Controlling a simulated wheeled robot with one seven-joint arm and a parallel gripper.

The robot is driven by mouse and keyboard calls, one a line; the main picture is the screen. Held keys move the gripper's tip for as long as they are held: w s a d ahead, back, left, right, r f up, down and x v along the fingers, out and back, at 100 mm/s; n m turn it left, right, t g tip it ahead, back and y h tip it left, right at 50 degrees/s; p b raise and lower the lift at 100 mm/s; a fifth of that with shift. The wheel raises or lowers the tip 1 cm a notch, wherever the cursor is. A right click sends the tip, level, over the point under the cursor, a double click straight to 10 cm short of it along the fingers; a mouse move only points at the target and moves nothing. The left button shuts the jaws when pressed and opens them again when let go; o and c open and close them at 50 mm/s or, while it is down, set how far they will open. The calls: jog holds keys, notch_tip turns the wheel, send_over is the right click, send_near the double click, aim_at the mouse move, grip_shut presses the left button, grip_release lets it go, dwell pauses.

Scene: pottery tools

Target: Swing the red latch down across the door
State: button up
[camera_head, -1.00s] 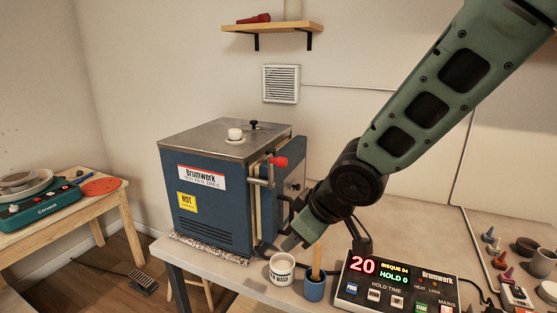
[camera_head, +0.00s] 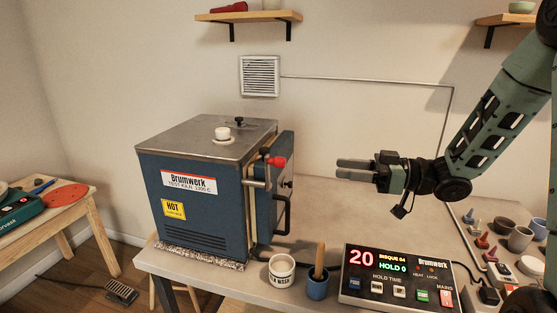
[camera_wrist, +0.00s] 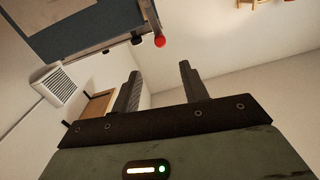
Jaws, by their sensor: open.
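The blue kiln (camera_head: 200,215) stands on the table at the left, its door (camera_head: 287,165) on its right side. The red latch knob (camera_head: 277,161) is at the door's upper front edge, on a metal bar; how the bar is turned is hard to make out. My gripper (camera_head: 341,168) is open and empty, right of the knob and apart from it, fingers pointing left at about its height in the picture. In the wrist view the red knob (camera_wrist: 160,41) shows beyond my open fingers (camera_wrist: 158,72), beside the kiln's edge. A dark door handle (camera_head: 284,214) sits lower down.
A white glaze pot (camera_head: 282,274) and a blue cup with a brush (camera_head: 317,287) stand at the table's front, beside a controller box (camera_head: 400,277). Several small pots and tools are at the right.

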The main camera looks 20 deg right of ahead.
aim_at(279, 162)
jog(key=p+x, duration=0.4)
jog(key=x, duration=1.1)
jog(key=shift+w+a, duration=0.2)
jog(key=shift+a, duration=0.05)
grip_shut()
